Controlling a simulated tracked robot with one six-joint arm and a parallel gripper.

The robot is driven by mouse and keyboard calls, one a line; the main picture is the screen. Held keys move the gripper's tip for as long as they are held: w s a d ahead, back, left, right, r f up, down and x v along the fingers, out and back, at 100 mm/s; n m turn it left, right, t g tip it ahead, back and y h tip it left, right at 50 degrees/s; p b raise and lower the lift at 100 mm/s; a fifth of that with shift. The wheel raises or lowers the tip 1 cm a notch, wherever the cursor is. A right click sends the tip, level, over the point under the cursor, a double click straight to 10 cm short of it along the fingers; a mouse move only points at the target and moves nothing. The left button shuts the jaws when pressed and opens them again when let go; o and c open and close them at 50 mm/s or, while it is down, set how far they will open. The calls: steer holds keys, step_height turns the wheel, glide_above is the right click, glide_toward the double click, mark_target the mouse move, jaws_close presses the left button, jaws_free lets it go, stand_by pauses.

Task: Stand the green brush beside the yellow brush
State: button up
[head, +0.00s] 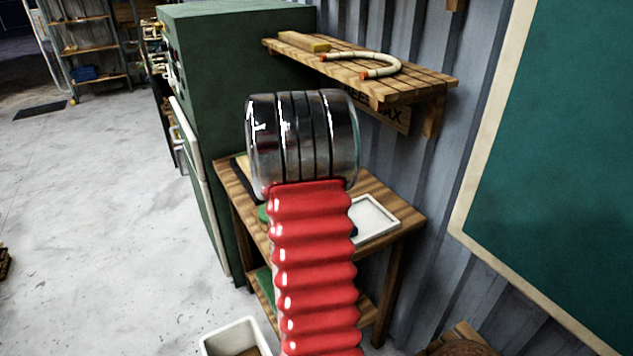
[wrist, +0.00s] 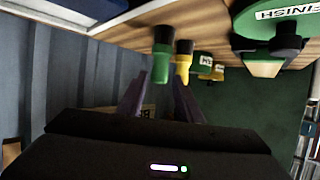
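The wrist view looks upside down, with the wooden bench top (wrist: 130,27) along its upper part. The green brush (wrist: 161,66) stands upright on the bench, its dark part towards the wood. The yellow brush (wrist: 182,70) stands close beside it, to its right in the picture, also with a dark part at the wood. My gripper (wrist: 159,80) is open, its two dark fingers spread. The green brush's free end shows between the fingertips, with gaps on both sides. The right fingertip overlaps the view near the yellow brush. In the head view my arm hides both brushes and the gripper.
A white tray (head: 385,234) lies on the bench's right side. A slatted shelf (head: 425,84) juts from the wall above; a green cabinet (head: 220,60) stands left.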

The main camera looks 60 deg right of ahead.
steer(key=shift+s+a+r, duration=0.1)
steer(key=shift+a+r, duration=0.05)
steer(key=shift+a, duration=0.25)
stand_by(0.5)
steer(key=w+a+r+n+t+y, duration=0.2)
steer(key=w+a+r, duration=0.15)
steer(key=a, duration=0.45)
steer(key=w+a+r+n+t+y, duration=0.1)
steer(key=w+a+r+n+y, duration=0.1)
steer(key=w+a, duration=0.35)
steer(key=w+a+r+n+t+y, duration=0.1)
steer(key=w+a+r+t+y, duration=0.15)
steer(key=a, duration=0.65)
steer(key=s+a+r+n+y, duration=0.2)
steer(key=a, duration=0.7)
steer(key=s+a+r+n+y, duration=0.2)
steer(key=a+n, duration=0.1)
steer(key=a, duration=0.6)
steer(key=s+a+n+g+y, duration=0.2)
steer(key=s+a+n+g, duration=0.2)
steer(key=s+a, duration=1)
steer(key=s, duration=0.4)
steer(key=shift+s+a+f, duration=0.15)
steer(key=shift+s+f, duration=0.1)
steer(key=shift+f, duration=0.1)
